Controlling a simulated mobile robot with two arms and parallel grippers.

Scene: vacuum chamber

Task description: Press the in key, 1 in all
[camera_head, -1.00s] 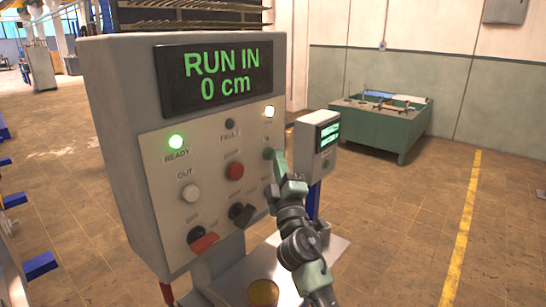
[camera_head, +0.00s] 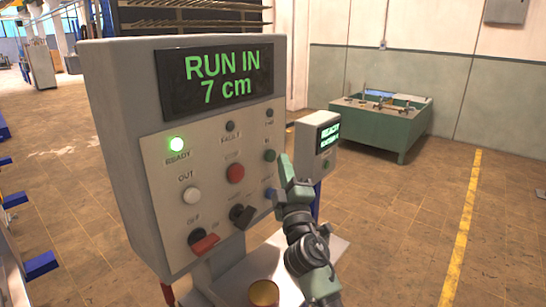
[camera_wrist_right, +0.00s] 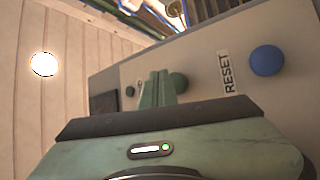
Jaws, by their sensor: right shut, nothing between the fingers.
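The grey control box (camera_head: 118,150) carries a display (camera_head: 218,78) that reads "RUN IN 7 cm". The green in key (camera_head: 270,156) is on the right of its panel; its small label is hard to read. In the right wrist view the green key (camera_wrist_right: 179,83) shows just beyond my fingertips. My right gripper (camera_head: 284,163) is shut and empty, close beside the key and apparently a little off it. Its closed fingers also show in the right wrist view (camera_wrist_right: 158,88). My left gripper is not in view.
The READY lamp (camera_head: 176,144) glows green. A white OUT key (camera_head: 191,195), a red button (camera_head: 235,173) and a blue RESET button (camera_wrist_right: 267,60) share the panel. A smaller box (camera_head: 322,145) with a screen stands behind my gripper. The floor to the right is clear.

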